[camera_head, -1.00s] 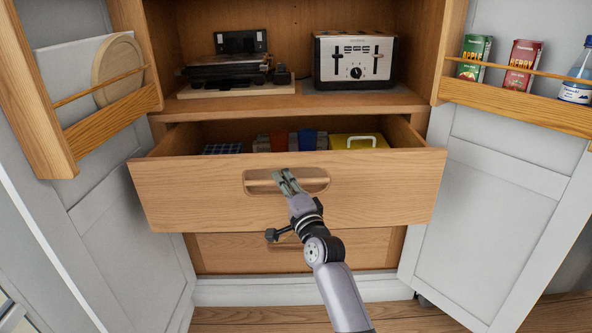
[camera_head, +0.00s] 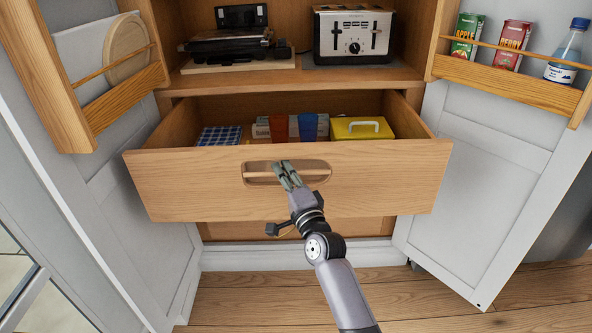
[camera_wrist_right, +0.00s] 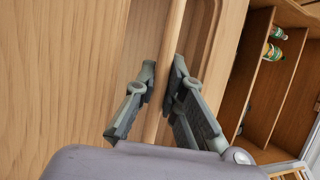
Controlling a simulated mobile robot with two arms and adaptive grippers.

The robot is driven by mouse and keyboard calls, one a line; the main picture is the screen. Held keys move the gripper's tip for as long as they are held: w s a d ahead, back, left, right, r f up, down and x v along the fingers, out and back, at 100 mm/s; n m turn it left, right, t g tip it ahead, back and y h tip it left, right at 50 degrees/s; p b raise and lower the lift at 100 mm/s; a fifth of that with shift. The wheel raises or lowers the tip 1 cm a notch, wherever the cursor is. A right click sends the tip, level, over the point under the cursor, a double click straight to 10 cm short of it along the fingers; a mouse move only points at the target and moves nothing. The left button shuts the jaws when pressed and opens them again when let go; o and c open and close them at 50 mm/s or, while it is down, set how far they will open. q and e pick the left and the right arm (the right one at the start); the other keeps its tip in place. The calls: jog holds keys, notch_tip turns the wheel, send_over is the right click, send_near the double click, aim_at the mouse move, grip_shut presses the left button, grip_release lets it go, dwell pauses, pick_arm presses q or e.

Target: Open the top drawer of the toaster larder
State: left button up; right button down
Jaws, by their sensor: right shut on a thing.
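The top drawer (camera_head: 390,185) of the wooden larder is pulled out, and its inside shows from above. Its handle is a wooden bar (camera_head: 258,174) across an oval cut-out in the front. My right gripper (camera_head: 286,172) is at the middle of this bar. In the right wrist view the two fingers (camera_wrist_right: 165,92) sit on either side of the bar (camera_wrist_right: 172,50), shut on it. The toaster (camera_head: 352,35) stands on the shelf above the drawer. My left gripper is not in view.
The drawer holds a blue checked cloth (camera_head: 219,136), red and blue cups (camera_head: 308,126) and a yellow box (camera_head: 362,129). Open grey doors with wooden racks flank it, the right rack (camera_head: 510,85) holding cartons and a bottle (camera_head: 566,50). Wooden floor (camera_head: 250,300) in front is clear.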

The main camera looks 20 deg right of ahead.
jog(key=shift+r, duration=0.25)
jog(key=c, duration=1.9)
grip_release()
jog(key=shift+a, duration=0.1)
jog(key=shift+f, duration=0.15)
jog(key=shift+s+f, duration=0.1)
jog(key=shift+s, duration=0.2)
jog(key=v, duration=1.1)
jog(key=shift+s, duration=0.25)
